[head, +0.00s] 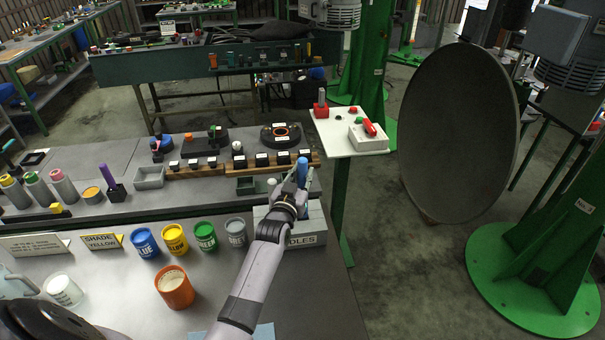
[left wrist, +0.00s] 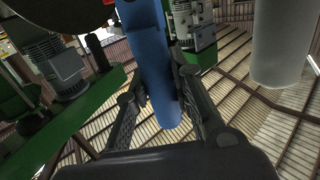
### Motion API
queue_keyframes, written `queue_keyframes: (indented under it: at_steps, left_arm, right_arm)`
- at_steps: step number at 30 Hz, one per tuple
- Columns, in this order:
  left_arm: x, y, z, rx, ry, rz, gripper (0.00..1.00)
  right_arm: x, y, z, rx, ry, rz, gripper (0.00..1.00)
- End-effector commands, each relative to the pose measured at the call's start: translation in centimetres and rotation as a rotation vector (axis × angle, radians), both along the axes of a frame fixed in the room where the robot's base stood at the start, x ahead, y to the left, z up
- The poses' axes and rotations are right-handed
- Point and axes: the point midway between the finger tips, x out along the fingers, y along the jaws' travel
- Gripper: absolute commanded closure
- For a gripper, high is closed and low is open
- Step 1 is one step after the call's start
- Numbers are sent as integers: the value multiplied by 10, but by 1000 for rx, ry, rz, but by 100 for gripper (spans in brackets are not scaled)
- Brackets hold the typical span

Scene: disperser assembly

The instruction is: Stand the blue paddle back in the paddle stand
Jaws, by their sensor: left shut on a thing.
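My left gripper (head: 291,192) is shut on the blue paddle (head: 302,170), above the grey paddle stand (head: 309,222) at the right end of the bench. The stand's label is partly hidden by my arm. In the left wrist view, the paddle's blue handle (left wrist: 149,58) lies between the two fingers (left wrist: 160,88). The paddle's lower end is hidden, so I cannot tell whether it is in the stand. A pale, rounded handle end (head: 272,183) shows just left of the gripper. My right gripper is not in view.
Blue, yellow, green and grey paint cans (head: 205,236) stand left of the stand. An orange-brown can (head: 175,288) is nearer. A wooden rack (head: 235,164) with small dark blocks lies behind. A white side table (head: 345,140) with a red handle stands at the right.

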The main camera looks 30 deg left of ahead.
Motion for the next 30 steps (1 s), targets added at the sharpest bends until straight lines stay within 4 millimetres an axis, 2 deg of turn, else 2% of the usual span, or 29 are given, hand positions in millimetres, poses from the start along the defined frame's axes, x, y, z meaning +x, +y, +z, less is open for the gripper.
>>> queue_keyframes:
  at_steps: [1, 3, 15, 28, 29, 30]
  left_arm:
    - [0, 0, -10, 0, 0, 0, 100]
    - [0, 0, -17, 0, 0, 0, 100]
    - [0, 0, -54, 0, -1, 0, 100]
    - [0, 0, -60, 0, -1, 0, 100]
    - [0, 0, -60, 0, -1, 0, 78]
    - [0, 0, -60, 0, -1, 0, 75]
  right_arm:
    - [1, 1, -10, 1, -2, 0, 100]
    - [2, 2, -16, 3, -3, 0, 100]
    - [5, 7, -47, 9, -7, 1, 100]
    - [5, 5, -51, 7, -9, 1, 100]
    - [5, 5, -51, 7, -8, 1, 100]
    - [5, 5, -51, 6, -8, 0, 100]
